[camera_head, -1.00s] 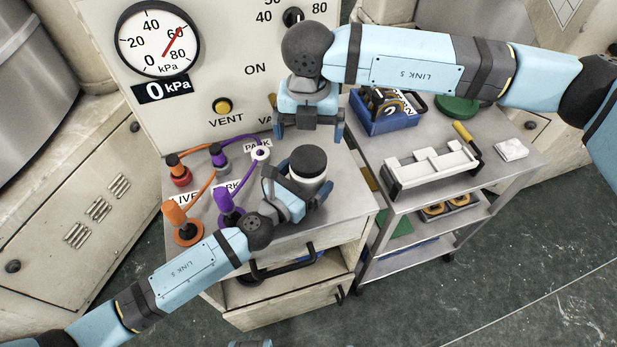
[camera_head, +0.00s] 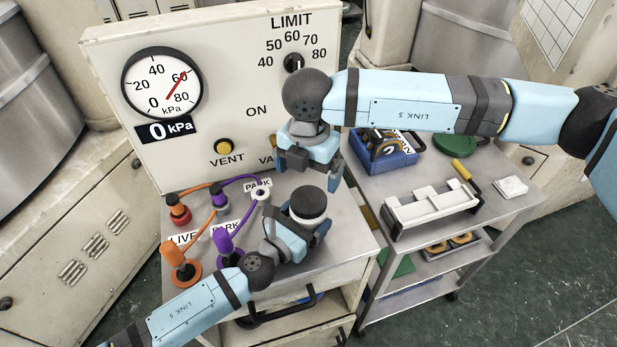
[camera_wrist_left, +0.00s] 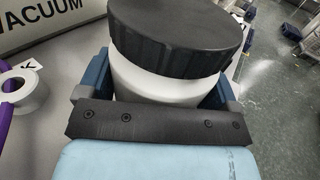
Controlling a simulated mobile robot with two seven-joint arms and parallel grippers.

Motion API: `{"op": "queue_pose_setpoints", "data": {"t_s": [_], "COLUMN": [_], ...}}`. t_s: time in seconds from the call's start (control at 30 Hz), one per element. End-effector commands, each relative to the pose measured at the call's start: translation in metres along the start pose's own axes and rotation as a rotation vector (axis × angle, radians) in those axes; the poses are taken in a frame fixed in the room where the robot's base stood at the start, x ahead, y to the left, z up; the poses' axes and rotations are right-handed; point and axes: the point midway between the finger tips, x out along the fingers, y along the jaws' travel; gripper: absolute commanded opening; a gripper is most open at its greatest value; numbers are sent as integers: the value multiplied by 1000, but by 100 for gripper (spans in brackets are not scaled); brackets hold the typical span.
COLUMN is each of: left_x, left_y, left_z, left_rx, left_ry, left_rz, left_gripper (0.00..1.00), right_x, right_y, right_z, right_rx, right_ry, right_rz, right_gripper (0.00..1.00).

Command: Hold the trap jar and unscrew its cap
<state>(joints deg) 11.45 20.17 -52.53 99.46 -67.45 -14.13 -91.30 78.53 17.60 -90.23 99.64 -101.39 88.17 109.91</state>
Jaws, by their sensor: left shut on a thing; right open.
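The trap jar (camera_head: 309,222) is white and stands upright on the grey bench top at the foot of the panel. Its black ribbed cap (camera_head: 308,202) sits on top, and it fills the upper middle of the left wrist view (camera_wrist_left: 180,35). My left gripper (camera_head: 308,237) is shut on the jar's body below the cap, one finger on each side. In the left wrist view the white body (camera_wrist_left: 165,85) shows between the fingers. My right gripper (camera_head: 307,178) is open and empty, pointing down above and behind the cap, apart from it. The jar's lower part is hidden.
Orange and purple hose fittings (camera_head: 222,245) stand left of the jar.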

Motion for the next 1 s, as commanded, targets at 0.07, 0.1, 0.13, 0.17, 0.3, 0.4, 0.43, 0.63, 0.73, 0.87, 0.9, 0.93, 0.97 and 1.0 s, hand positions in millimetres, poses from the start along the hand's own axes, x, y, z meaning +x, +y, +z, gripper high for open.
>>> {"op": "queue_pose_setpoints", "data": {"t_s": [0.07, 0.1, 0.13, 0.17, 0.3, 0.4, 0.43, 0.63, 0.73, 0.87, 0.9, 0.93, 0.97, 1.0], "left_x": [0, 0, 0, 0, 0, 0, 0, 0, 0, 0, 0, 0, 0, 0], "left_y": [0, 0, 0, 0, 0, 0, 0, 0, 0, 0, 0, 0, 0, 0], "left_z": [0, 0, 0, 0, 0, 0, 0, 0, 0, 0, 0, 0, 0, 0], "left_rx": [0, 0, 0, 0, 0, 0, 0, 0, 0, 0, 0, 0, 0, 0], "left_ry": [0, 0, 0, 0, 0, 0, 0, 0, 0, 1, 1, 1, 1, 1], "left_rz": [0, 0, 0, 0, 0, 0, 0, 0, 0, 0, 0, 0, 0, 0], "left_gripper": [19, 19, 19, 19, 19, 19, 19, 19, 19, 19, 19, 19, 19, 19], "right_x": [0, 0, 0, 0, 1, 7, 10, 41, 56, 71, 74, 76, 78, 79], "right_y": [0, 0, 0, 0, 0, 0, 0, 0, -1, 0, -1, -1, -1, 0], "right_z": [0, 1, 1, 0, 0, 0, 0, 0, 0, 0, 0, 0, 0, 1], "right_rx": [120, 176, 214, 248, 356, 382, 385, 383, 383, 382, 382, 382, 382, 382], "right_ry": [-3, -3, -2, -2, 0, 0, 0, 1, -1, 0, 0, 0, 0, 0], "right_rz": [0, 0, 0, 0, -1, -2, -3, -3, -3, -2, -2, -2, -1, -1], "right_gripper": [100, 100, 100, 100, 100, 100, 100, 100, 100, 100, 100, 100, 100, 100]}}
